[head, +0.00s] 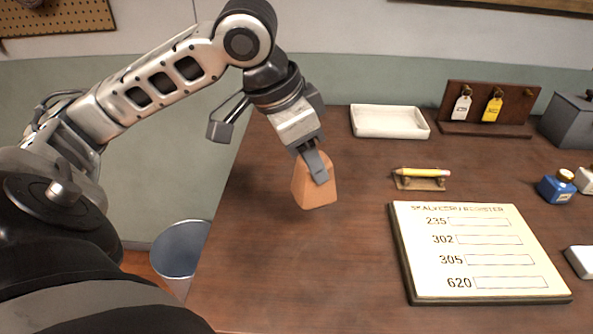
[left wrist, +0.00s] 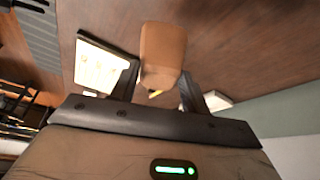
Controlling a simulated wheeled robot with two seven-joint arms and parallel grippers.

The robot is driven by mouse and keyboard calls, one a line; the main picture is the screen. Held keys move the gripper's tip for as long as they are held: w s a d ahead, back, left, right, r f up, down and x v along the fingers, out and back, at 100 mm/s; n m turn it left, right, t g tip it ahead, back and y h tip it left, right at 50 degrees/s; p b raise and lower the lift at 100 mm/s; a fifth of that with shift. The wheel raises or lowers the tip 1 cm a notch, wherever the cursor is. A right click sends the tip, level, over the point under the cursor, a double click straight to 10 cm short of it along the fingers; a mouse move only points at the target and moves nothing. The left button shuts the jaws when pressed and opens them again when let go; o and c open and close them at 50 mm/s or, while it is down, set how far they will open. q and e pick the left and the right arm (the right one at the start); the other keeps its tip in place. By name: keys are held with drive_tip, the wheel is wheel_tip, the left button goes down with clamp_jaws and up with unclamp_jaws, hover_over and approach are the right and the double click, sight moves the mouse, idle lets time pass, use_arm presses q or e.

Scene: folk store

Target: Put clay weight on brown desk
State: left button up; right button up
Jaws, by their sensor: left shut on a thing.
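The clay weight (head: 314,190) is an orange-brown block with a narrower top. It is upright at the left part of the brown desk (head: 280,270). My left gripper (head: 314,168) comes down on it from above and is shut on its upper part. In the left wrist view the clay weight (left wrist: 163,55) sits between the two dark fingers. I cannot tell whether its base touches the desk or is just above it. My right gripper is not in view.
A register board (head: 480,250) lies on the desk at right, with a pencil on a stand (head: 422,178) behind it. A white tray (head: 390,121), a tag rack (head: 489,109) and ink bottles (head: 557,187) stand farther back and right. A bin (head: 180,250) is left of the desk.

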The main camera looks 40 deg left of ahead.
use_arm(q)
drive_tip(key=a+f+b, duration=0.1)
drive_tip(key=f, duration=0.2)
drive_tip(key=w+a+f+b, duration=0.1)
drive_tip(key=a+f+b, duration=0.1)
drive_tip(key=f, duration=0.1)
drive_tip(key=a+f+b, duration=0.1)
drive_tip(key=f, duration=0.1)
drive_tip(key=shift+w+a+f, duration=0.15)
drive_tip(key=shift+w+f, duration=0.1)
drive_tip(key=shift+f, duration=0.15)
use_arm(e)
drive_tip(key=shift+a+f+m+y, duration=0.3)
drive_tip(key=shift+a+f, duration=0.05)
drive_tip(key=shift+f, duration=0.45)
use_arm(q)
drive_tip(key=o, duration=1.2)
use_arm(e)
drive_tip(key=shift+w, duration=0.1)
